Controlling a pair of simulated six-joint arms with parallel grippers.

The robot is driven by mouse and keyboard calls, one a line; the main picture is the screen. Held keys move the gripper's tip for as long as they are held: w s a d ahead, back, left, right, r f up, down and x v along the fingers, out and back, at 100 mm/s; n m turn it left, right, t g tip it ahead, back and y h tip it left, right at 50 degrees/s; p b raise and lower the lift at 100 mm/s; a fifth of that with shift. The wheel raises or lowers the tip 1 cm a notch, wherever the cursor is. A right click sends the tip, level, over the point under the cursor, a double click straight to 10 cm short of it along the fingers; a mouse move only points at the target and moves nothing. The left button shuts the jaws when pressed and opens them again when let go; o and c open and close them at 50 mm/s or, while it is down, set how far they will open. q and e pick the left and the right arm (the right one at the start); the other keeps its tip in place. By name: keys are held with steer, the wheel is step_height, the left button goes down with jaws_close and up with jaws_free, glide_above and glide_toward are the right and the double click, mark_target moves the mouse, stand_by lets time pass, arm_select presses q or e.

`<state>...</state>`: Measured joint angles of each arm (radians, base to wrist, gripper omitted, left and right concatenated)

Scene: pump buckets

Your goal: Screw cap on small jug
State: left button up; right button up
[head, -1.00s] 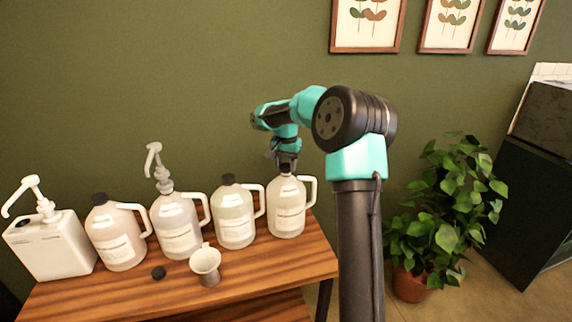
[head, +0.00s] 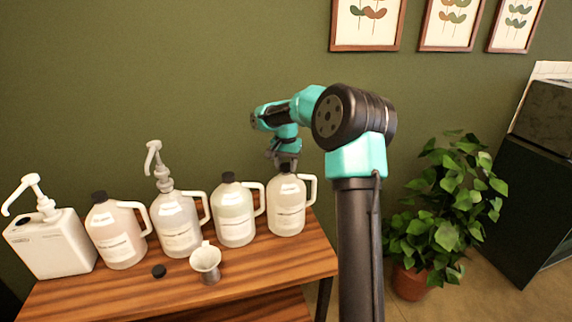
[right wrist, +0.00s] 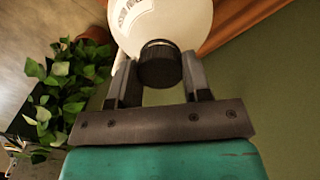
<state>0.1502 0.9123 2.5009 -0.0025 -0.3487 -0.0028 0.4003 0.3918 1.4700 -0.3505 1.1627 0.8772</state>
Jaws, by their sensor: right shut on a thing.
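The small jug (head: 287,210) is white with a handle and stands upright at the right end of the wooden table. Its black ribbed cap (right wrist: 160,66) is at the mouth of the jug, and the jug body (right wrist: 165,22) shows behind it in the right wrist view. My right gripper (head: 285,164) reaches down from above onto the jug top. Its two fingers (right wrist: 160,58) are on either side of the cap, shut on it. I cannot tell how tightly the cap is seated. My left gripper is not in view.
Other jugs stand left of it: a capped one (head: 234,215), one with a pump (head: 178,225) and another capped one (head: 117,235). A square pump bottle (head: 50,245) is at far left. A loose black cap (head: 158,271) and a funnel (head: 206,260) lie in front.

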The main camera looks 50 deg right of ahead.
steer(key=o, duration=1)
steer(key=shift+c, duration=0.2)
steer(key=shift+r, duration=0.1)
step_height(320, 180, up, 17)
steer(key=shift+r, duration=0.15)
